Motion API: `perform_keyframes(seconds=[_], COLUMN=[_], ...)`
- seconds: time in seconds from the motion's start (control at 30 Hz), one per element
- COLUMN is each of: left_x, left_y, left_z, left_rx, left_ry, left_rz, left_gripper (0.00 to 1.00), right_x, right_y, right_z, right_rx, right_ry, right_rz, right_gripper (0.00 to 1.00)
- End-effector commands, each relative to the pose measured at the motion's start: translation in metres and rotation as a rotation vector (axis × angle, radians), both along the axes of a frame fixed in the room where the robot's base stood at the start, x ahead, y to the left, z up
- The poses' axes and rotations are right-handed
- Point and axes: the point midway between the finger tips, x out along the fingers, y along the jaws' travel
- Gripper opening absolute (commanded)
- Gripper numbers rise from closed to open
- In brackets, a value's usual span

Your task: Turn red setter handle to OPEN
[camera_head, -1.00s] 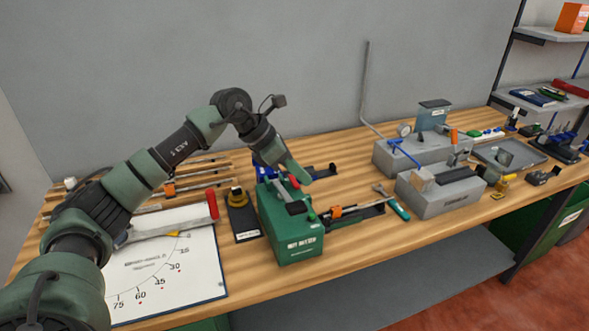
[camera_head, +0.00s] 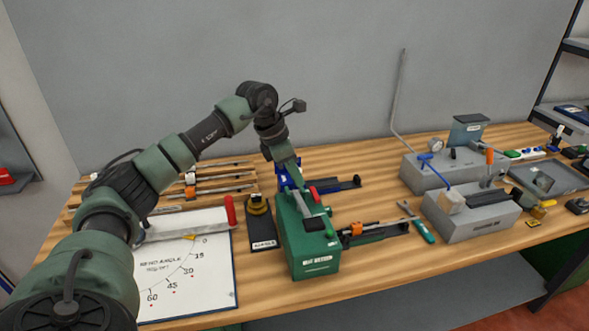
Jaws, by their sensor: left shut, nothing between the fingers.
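The green setter box (camera_head: 308,248) stands on the wooden bench near its front edge. A small red handle (camera_head: 314,193) sticks up from its top, with a grey bar beside it. My left gripper (camera_head: 296,185) points down at the rear of the box top, just left of and behind the red handle. Its fingers are shut and appear empty. I cannot tell whether they touch the handle or the box. The OPEN mark cannot be read from here. My right gripper is not in view.
A bend-angle board (camera_head: 190,265) with a red-handled bar lies left of the box. A green rail (camera_head: 378,232) with an orange part lies to the right. Grey fixtures (camera_head: 470,215) stand farther right.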

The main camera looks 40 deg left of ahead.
Motion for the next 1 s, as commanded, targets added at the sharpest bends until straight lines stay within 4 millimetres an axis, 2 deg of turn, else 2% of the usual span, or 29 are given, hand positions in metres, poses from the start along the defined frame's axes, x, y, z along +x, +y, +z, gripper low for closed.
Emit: perform_keyframes(seconds=[0.03, 0.2, 0.4, 0.83, 1.0], left_x=[0.002, 0.01, 0.016, 0.017, 0.022], left_y=[-0.003, -0.01, -0.014, -0.015, -0.024], left_z=[-0.007, -0.034, -0.053, -0.057, -0.057], left_rx=[0.0, -0.001, -0.001, -0.001, -0.001], left_ry=[0.005, 0.003, 0.001, -0.001, -0.002], left_rz=[0.0, 0.001, 0.001, 0.0, 0.011], left_gripper=[0.0, 0.0, 0.0, 0.0, 0.0], right_x=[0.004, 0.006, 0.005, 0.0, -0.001], right_y=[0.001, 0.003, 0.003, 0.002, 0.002], right_z=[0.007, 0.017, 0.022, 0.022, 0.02], right_rx=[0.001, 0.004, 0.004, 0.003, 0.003], right_ry=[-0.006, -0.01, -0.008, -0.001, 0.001], right_rz=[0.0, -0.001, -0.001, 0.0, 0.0], right_gripper=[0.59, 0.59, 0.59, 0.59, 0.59])
